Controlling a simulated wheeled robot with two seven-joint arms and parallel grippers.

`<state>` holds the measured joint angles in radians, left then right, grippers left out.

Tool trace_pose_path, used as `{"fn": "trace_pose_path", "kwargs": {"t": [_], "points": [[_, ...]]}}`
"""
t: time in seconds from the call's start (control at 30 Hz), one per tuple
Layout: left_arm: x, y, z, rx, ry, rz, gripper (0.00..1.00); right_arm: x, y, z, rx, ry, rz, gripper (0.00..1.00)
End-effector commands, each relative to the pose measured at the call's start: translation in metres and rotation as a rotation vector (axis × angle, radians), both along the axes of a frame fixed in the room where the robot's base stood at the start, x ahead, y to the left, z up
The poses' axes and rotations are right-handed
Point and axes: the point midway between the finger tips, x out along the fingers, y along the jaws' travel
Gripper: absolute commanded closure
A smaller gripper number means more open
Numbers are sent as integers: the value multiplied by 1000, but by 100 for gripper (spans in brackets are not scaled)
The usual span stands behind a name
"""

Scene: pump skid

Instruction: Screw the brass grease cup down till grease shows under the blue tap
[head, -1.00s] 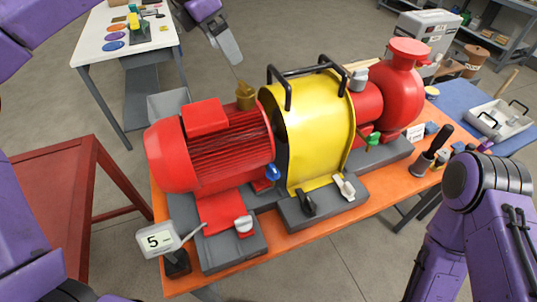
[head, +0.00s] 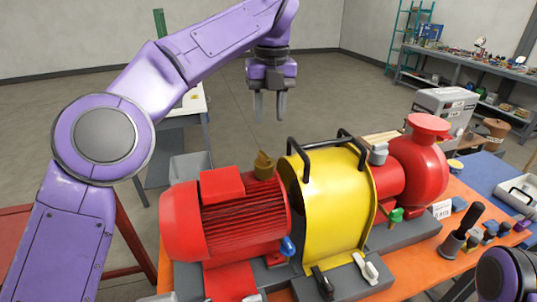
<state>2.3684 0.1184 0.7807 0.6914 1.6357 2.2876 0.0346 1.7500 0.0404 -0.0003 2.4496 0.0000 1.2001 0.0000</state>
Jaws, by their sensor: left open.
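The brass grease cup (head: 264,166) stands on top of the red motor (head: 232,220), at its right end beside the yellow guard (head: 335,195). The blue tap (head: 288,246) sticks out low on the motor's front right end. No grease can be made out under it at this size. My left gripper (head: 268,107) points down above the cup, open and empty, with clear space between its fingertips and the cup. My right gripper is out of view; only part of my right arm shows at the bottom right corner.
Two black handles (head: 322,150) rise from the yellow guard, close to the cup's right. A red pump (head: 418,165) and a green tap (head: 396,215) stand further right on the orange bench (head: 445,262). A grey bin (head: 188,166) is behind the motor.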

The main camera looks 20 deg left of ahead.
Motion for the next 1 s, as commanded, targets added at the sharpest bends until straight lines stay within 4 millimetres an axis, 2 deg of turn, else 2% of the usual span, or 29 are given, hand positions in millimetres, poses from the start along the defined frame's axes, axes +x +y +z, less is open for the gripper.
{"fn": "trace_pose_path", "kwargs": {"t": [0.03, 0.1, 0.2, 0.43, 0.6, 0.77, 1.0], "points": [[-3, 4, 7, -29, 9, 116, 60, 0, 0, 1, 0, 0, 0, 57], [-8, 2, 7, -48, 35, 220, 60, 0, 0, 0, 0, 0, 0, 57], [-10, 1, 0, -52, 43, 269, 60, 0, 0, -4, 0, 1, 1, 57], [-10, 2, -49, -53, 44, 264, 60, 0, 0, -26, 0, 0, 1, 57], [-10, 2, -80, -53, 43, 263, 60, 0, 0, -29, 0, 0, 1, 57], [-10, 2, -95, -53, 40, 262, 60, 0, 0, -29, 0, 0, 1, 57], [-10, 1, -98, -53, 39, 263, 60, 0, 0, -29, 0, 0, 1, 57]]}}
